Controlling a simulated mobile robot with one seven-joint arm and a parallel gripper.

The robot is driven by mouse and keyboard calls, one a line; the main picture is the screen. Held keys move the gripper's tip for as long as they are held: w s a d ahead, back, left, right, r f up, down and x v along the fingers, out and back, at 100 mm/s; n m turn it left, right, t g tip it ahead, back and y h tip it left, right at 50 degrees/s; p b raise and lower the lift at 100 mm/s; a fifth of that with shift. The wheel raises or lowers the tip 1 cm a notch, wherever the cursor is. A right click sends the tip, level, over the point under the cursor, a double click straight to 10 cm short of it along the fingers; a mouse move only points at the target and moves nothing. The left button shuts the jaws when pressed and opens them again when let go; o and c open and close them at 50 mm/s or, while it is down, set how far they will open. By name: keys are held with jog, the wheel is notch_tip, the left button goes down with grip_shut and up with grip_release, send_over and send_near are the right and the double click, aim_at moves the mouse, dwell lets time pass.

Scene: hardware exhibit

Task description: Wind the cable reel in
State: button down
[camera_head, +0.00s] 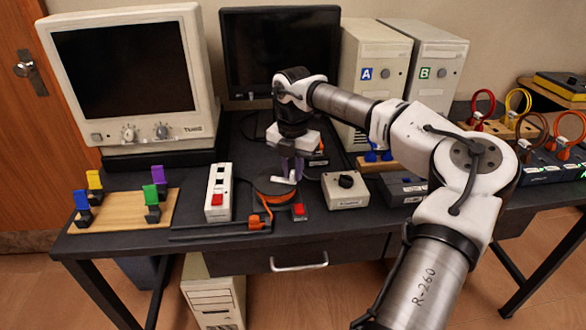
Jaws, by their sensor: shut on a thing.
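The cable reel (270,192) sits on the desk near its front edge, with an orange rim and a dark top. A light handle (284,179) stands on its top. An orange cable (267,207) runs from the reel to an orange plug end (256,223) at the front edge. My gripper (292,172) is over the reel, pointing down, and shut on the handle. The fingertips are small here, and part of the reel behind them is hidden.
A white power strip (219,192) stands left of the reel, and a grey box with a black knob (345,190) stands right. A wooden board with coloured switches (125,208) lies at left. Monitors (125,75) and computer towers (374,75) stand behind.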

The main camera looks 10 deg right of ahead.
jog(key=c, duration=1.4)
grip_release()
jog(key=shift+o, duration=0.2)
jog(key=shift+r, duration=0.15)
notch_tip(320, 180, up, 14)
jog(key=shift+f+b, duration=0.2)
jog(key=shift+b, duration=0.15)
